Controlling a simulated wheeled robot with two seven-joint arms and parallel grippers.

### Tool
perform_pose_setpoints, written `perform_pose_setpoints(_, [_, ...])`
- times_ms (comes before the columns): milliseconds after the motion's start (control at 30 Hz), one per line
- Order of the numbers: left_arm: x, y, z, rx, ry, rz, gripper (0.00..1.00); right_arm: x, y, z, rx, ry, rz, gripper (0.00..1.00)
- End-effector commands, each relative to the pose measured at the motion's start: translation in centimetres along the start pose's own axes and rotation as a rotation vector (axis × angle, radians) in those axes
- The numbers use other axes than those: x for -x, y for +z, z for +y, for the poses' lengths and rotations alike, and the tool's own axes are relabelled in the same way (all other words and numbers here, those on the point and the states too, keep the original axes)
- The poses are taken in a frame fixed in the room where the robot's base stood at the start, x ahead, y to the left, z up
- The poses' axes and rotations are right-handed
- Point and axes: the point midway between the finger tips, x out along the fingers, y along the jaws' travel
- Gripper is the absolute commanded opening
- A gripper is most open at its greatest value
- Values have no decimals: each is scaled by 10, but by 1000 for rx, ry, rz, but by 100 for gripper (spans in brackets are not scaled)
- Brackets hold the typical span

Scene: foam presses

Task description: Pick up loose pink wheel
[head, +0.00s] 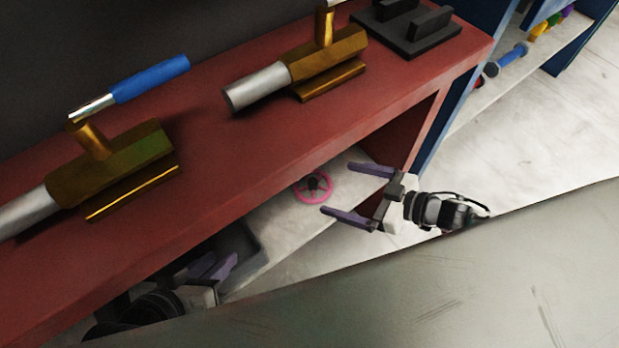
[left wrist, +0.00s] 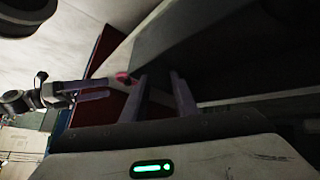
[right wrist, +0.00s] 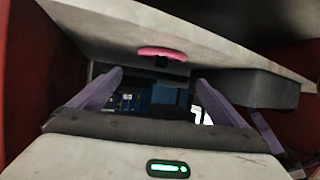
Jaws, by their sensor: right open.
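The pink wheel (head: 313,186) lies on the pale shelf under the red top, with dark spokes inside its pink rim. My right gripper (head: 336,188) is open and empty, its purple fingers pointing toward the wheel from the right. In the right wrist view the wheel (right wrist: 163,54) shows nearly edge-on, ahead of and between the open fingertips (right wrist: 160,76). My left gripper (head: 215,266) is low at the left, by the dark tray, partly hidden by the red top. In the left wrist view its fingers (left wrist: 160,77) stand apart with nothing between them.
The red workbench top (head: 240,165) overhangs the pale shelf (head: 285,227). A dark tray (head: 247,243) stands on the shelf left of the wheel. Brass presses (head: 112,165) and a black block fixture (head: 408,35) are on top. A blue side panel (head: 440,125) stands at the right.

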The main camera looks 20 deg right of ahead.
Motion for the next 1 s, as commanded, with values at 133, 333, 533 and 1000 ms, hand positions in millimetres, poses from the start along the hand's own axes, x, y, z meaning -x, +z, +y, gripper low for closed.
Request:
perform_pose_setpoints(133, [-2, -5, 5, 10, 22, 38, 26, -26, 1, -1, 1, -2, 5, 96])
perform_pose_setpoints(333, [1, -12, 10, 18, 40, 67, 26, -44, 0, -1, 0, -1, 3, 96])
perform_pose_setpoints(533, [2, -21, 18, 34, 79, 127, 26, -70, 8, 0, 1, -1, 6, 96])
perform_pose_setpoints(1000, [11, -34, 28, 51, 116, 182, 26, -95, 6, -1, 0, -1, 2, 96])
